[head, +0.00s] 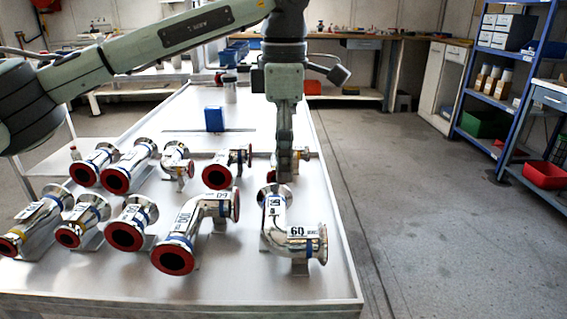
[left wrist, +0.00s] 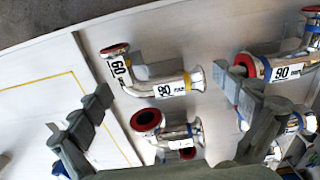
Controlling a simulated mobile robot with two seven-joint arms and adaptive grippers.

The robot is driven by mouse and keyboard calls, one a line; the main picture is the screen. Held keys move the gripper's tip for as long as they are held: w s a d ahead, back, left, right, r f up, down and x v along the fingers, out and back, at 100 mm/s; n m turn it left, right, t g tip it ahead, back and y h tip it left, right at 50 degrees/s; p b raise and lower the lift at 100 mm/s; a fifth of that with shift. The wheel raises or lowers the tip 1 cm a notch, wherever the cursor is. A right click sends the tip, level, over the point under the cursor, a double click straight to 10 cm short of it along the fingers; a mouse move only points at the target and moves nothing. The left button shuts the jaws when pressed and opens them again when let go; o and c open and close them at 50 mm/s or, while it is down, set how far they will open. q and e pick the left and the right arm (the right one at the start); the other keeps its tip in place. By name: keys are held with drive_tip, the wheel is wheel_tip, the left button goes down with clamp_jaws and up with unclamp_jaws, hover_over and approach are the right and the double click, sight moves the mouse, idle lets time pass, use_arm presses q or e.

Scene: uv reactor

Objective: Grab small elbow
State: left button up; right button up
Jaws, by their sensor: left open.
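My left gripper (head: 284,180) points down over the right part of the table, just behind a shiny elbow pipe (head: 274,222) labelled 60. In the left wrist view the open fingers (left wrist: 161,82) stand apart with nothing gripped. Between and beyond them lies an elbow with a red-rimmed end (left wrist: 135,88), labelled 60 and 80. A smaller elbow with a red ring (left wrist: 175,132) lies below it. In the head view another small fitting (head: 303,155) is partly hidden behind the gripper. I cannot tell for certain which one is the small elbow. My right gripper is not in view.
Several other red-capped pipe pieces stand in rows on the white table (head: 320,285), including a large elbow (head: 207,212) at its middle. A blue block (head: 214,119) and a metal cylinder (head: 230,92) stand farther back. Open floor (head: 400,180) lies right of the table.

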use_arm(q)
drive_tip(key=shift+f, duration=0.6)
drive_tip(key=shift+c, duration=0.5)
drive_tip(key=c, duration=1.2)
drive_tip(key=shift+r, duration=0.1)
